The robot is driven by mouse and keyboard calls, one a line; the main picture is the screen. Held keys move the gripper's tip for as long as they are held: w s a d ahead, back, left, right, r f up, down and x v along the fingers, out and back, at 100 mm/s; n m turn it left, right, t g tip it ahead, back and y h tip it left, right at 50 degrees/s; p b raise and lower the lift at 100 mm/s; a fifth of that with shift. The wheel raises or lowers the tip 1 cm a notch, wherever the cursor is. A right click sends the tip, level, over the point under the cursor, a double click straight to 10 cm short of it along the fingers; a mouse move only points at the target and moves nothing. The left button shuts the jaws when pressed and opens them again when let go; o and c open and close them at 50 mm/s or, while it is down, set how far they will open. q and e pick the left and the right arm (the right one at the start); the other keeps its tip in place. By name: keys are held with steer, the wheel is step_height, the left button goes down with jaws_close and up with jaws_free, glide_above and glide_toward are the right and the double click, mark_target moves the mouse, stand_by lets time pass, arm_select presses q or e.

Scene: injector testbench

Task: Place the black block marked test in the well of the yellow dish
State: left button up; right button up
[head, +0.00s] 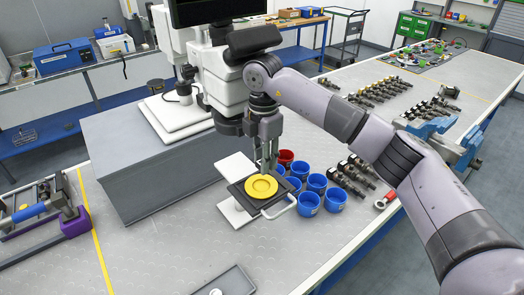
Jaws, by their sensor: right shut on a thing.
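The yellow dish (261,187) is round with a shallow well and sits on a black square plate on a light stand. The well looks empty. My right gripper (266,168) points down at the far edge of the dish, with its fingertips close above the rim. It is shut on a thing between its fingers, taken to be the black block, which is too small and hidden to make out. No marking can be read. No other block marked test can be made out on the bench. My left gripper is not in view.
Several blue cups (307,203) and a red cup (285,156) stand close right of the dish. Rows of dark injectors (352,175) lie farther right. A microscope (213,75) stands behind on a grey block (150,150). A grey tray (232,282) lies in front.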

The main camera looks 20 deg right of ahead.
mark_target(262, 187)
steer(key=shift+w+a+f+b, duration=0.1)
steer(key=shift+a+f+b, duration=0.25)
steer(key=shift+f+b, duration=0.45)
step_height(262, 187, down, 4)
steer(key=shift+r+b, duration=0.1)
steer(key=shift+b, duration=0.7)
steer(key=shift+d+f, duration=0.15)
steer(key=shift+f, duration=0.1)
steer(key=shift+r, duration=0.1)
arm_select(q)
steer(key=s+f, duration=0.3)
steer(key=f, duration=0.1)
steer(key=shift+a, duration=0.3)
arm_select(e)
steer(key=shift+f, duration=0.2)
arm_select(q)
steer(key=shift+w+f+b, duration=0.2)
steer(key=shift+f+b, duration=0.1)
steer(key=shift+b, duration=0.25)
arm_select(e)
steer(key=shift+f, duration=0.5)
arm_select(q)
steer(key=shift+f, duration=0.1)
arm_select(e)
steer(key=shift+s+f, duration=0.15)
steer(key=shift+s, duration=0.05)
